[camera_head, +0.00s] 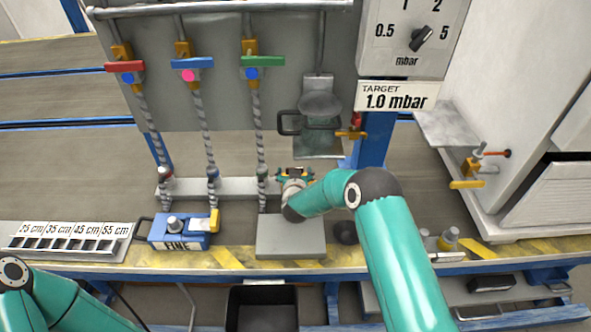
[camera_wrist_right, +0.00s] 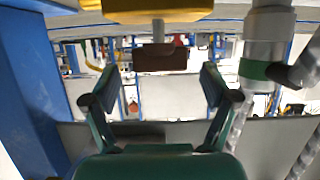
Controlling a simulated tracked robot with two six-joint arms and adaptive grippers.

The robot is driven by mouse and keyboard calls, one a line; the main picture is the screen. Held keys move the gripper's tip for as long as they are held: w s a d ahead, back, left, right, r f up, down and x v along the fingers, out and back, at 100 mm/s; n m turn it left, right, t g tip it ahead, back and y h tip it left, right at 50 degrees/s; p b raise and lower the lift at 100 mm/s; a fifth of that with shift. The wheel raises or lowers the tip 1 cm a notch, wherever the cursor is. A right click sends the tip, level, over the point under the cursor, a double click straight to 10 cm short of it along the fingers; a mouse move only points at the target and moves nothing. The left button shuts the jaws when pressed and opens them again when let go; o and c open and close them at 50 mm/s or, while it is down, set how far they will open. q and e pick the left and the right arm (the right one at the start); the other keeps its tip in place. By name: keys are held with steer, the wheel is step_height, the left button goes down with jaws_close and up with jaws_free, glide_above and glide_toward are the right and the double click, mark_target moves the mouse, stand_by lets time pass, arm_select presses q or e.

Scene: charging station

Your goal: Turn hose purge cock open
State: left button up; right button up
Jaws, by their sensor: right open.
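My right gripper (camera_head: 295,173) is at the rear of the bench, just right of the lower end of the green-handled hose (camera_head: 258,120). In the right wrist view its two fingers (camera_wrist_right: 160,88) are spread, with nothing between them. A yellow fitting with a dark red-brown block (camera_wrist_right: 160,58) is just above and beyond the fingertips, apart from them. A hose fitting with a green band (camera_wrist_right: 258,70) is to the right. A yellow cock (camera_head: 350,135) sits beside the vessel. No label shows which part is the hose purge cock. My left gripper is out of view.
The red (camera_head: 125,66), blue (camera_head: 192,63) and green (camera_head: 263,61) handles lie crosswise on the back panel. A blue post (camera_head: 372,145) stands right of the gripper. A blue device (camera_head: 178,231) and grey block (camera_head: 290,238) sit in front. Another yellow cock (camera_head: 467,184) is at right.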

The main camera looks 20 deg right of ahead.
steer(key=shift+x, duration=1.35)
